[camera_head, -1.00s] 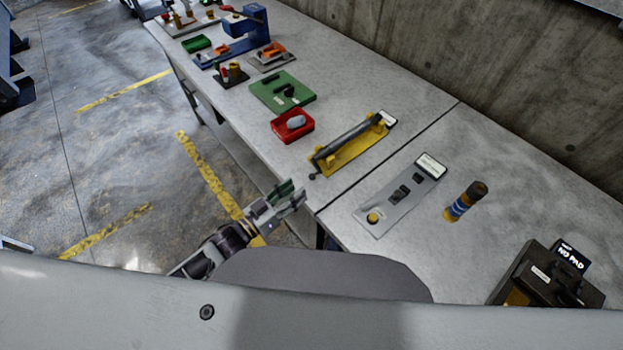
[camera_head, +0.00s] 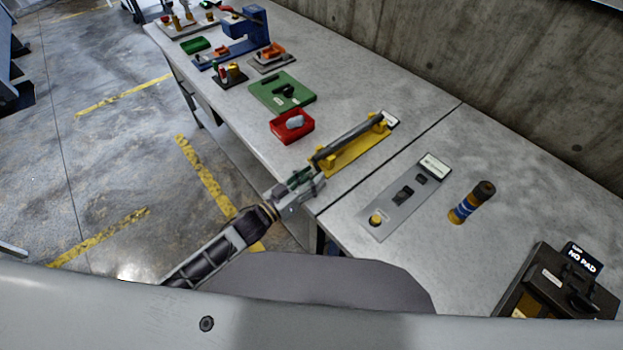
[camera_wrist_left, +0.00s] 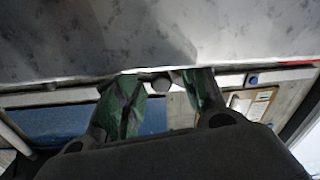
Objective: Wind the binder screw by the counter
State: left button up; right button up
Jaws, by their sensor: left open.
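The binder screw is a dark grey rod on a yellow base (camera_head: 352,155), lying near the front edge of the grey counter (camera_head: 400,108). Its near end is partly hidden by my left gripper (camera_head: 302,178), which is at the counter edge beside that end. In the left wrist view, the green fingers of my left gripper (camera_wrist_left: 165,98) are spread apart. A small round grey knob (camera_wrist_left: 160,85) shows in the gap between them; I cannot tell whether a finger touches it. My right gripper is not in view.
A red tray (camera_head: 292,126) and a green plate (camera_head: 282,93) lie beyond the screw. A grey switch panel (camera_head: 402,203), a banded cylinder (camera_head: 470,203) and a dark box (camera_head: 550,285) stand to the right. A concrete wall (camera_head: 480,60) runs behind.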

pick_arm(q)
jog(key=shift+w+d, duration=0.1)
jog(key=shift+d, duration=0.05)
grip_shut()
dwell(0.4)
jog(key=shift+m, duration=0.3)
jog(key=shift+w+a+f+m, duration=0.1)
jog(key=shift+a+f+m, duration=0.05)
jog(key=shift+m, duration=0.4)
jog(key=shift+w+a+f+m, duration=0.1)
jog(key=shift+f+m, duration=0.05)
jog(key=shift+m, duration=0.4)
grip_release()
